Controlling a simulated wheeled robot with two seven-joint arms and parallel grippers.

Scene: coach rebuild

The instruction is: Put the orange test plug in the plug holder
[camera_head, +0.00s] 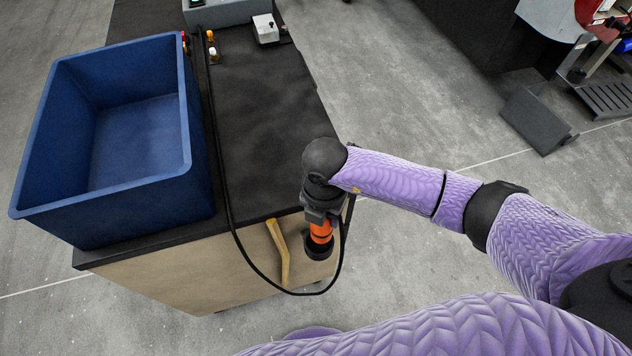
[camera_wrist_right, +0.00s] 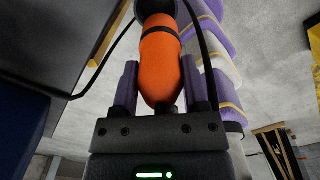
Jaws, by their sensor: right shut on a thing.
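The orange test plug (camera_head: 321,232) has an orange body with black bands. My right gripper (camera_head: 321,217) is shut on it, just off the front edge of the bench, with the plug pointing down. In the right wrist view the orange plug (camera_wrist_right: 160,62) sits between the two fingers of my right gripper (camera_wrist_right: 160,75), and its far end is dark. A black cable (camera_head: 229,200) runs along the bench, hangs over the front and loops up to the gripper. I cannot clearly make out the plug holder. My left gripper is not in view.
A large open blue bin (camera_head: 190,125) stands on the left of the black bench top (camera_head: 262,150). A yellow bar (camera_head: 279,252) is on the bench's pale front. A small white box (camera_head: 265,28) and a grey unit (camera_head: 228,10) are at the back. The middle right of the top is clear.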

